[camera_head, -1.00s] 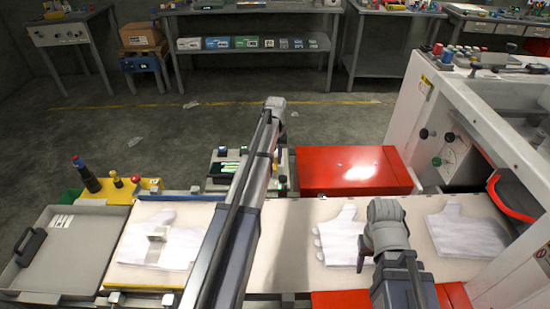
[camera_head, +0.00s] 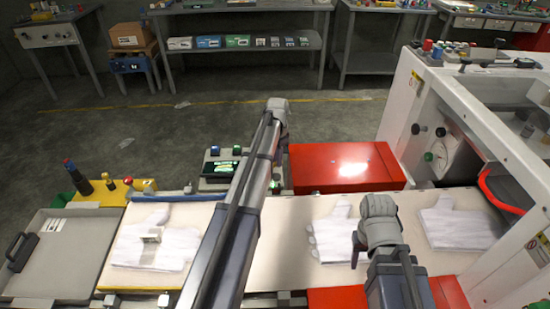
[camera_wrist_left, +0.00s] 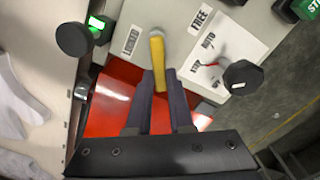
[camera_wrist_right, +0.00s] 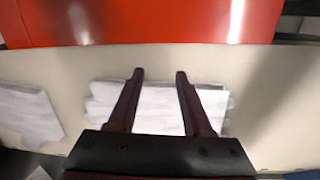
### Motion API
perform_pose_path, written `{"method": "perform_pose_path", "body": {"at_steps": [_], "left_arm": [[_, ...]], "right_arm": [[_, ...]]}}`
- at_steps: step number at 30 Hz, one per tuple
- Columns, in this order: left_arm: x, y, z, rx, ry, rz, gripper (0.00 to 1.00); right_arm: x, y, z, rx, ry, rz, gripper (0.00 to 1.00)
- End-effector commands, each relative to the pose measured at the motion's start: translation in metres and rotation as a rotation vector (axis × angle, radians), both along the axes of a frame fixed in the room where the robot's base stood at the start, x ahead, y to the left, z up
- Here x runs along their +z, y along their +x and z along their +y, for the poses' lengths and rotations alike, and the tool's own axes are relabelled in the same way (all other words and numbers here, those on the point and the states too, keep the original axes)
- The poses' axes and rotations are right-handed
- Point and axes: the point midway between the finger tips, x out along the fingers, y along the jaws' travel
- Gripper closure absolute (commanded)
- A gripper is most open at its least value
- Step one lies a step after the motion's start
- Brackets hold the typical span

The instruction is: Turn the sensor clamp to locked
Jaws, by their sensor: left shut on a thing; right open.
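The sensor clamp's yellow lever (camera_wrist_left: 158,62) shows in the left wrist view on a pale grey panel (camera_wrist_left: 165,15). Its upper end is near the panel's printed labels, and its handle runs down the picture. The LOCKED label (camera_wrist_left: 131,40) is left of the lever and the FREE label (camera_wrist_left: 199,20) is to its upper right. My left gripper (camera_wrist_left: 160,88) is shut on the lever's handle; in the head view my own arm hides it. My right gripper (camera_wrist_right: 160,75) is open and empty above a white glove (camera_wrist_right: 160,108) on the belt.
A black knob (camera_wrist_left: 241,77) and a black knob beside a green light (camera_wrist_left: 74,38) flank the lever. A red box (camera_head: 345,168) stands behind the belt. A white machine (camera_head: 400,90) is at right. A grey tray (camera_head: 70,255) is at left.

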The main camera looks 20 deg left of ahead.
Motion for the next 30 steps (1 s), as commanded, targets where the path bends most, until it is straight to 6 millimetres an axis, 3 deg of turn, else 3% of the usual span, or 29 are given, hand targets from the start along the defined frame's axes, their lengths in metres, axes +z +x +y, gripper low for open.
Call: {"method": "perform_pose_path", "body": {"at_steps": [15,30], "left_arm": [[0.000,-0.013,-0.012,-0.419,-0.001,0.001,1.00],[0.000,-0.017,-0.015,-0.577,-0.001,0.001,1.00]], "right_arm": [[0.000,0.000,0.000,0.000,0.000,0.000,0.50],[0.000,0.000,0.000,0.000,0.000,0.000,0.50]]}}
